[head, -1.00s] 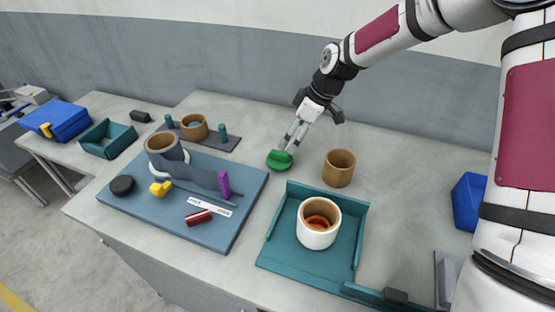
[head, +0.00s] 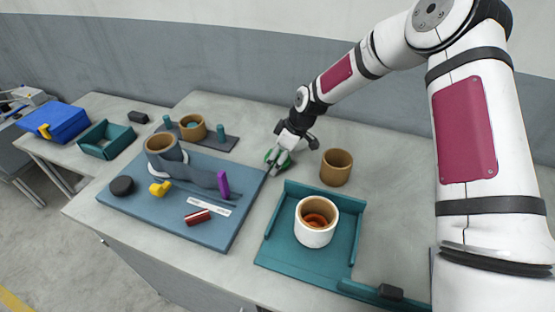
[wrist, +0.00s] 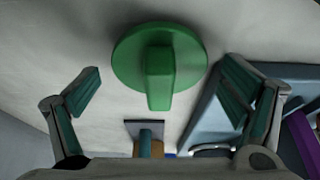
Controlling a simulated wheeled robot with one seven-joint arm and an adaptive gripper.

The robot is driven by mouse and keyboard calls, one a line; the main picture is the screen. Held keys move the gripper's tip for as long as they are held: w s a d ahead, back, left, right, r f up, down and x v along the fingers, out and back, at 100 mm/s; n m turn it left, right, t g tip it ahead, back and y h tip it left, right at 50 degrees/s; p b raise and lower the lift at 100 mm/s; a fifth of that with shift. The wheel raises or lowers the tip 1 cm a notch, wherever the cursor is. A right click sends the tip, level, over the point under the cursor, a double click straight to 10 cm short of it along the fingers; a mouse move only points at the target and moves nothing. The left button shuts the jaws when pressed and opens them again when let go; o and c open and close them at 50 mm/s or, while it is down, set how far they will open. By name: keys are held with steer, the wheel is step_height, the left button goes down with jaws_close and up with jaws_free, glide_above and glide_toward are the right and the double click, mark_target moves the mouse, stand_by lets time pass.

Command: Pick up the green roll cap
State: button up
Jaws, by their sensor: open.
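The green roll cap (wrist: 158,62) is a round disc with a raised bar handle, lying on the grey table. In the head view the cap (head: 270,157) is partly hidden behind my gripper (head: 279,165). In the wrist view my gripper (wrist: 160,92) is open, with one finger on each side of the cap and apart from it. Nothing is held between the fingers.
A blue board (head: 215,235) with several small items lies to the left. A brown roll (head: 336,167) stands to the right. A teal tray (head: 290,257) holding a white roll (head: 313,236) is in front. Bare table lies behind the cap.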

steer(key=shift+c, duration=0.3)
steer(key=shift+r, duration=0.1)
steer(key=c, duration=0.8)
steer(key=shift+w+d, duration=0.1)
steer(key=shift+w, duration=0.05)
steer(key=c, duration=0.3)
steer(key=shift+c, duration=0.3)
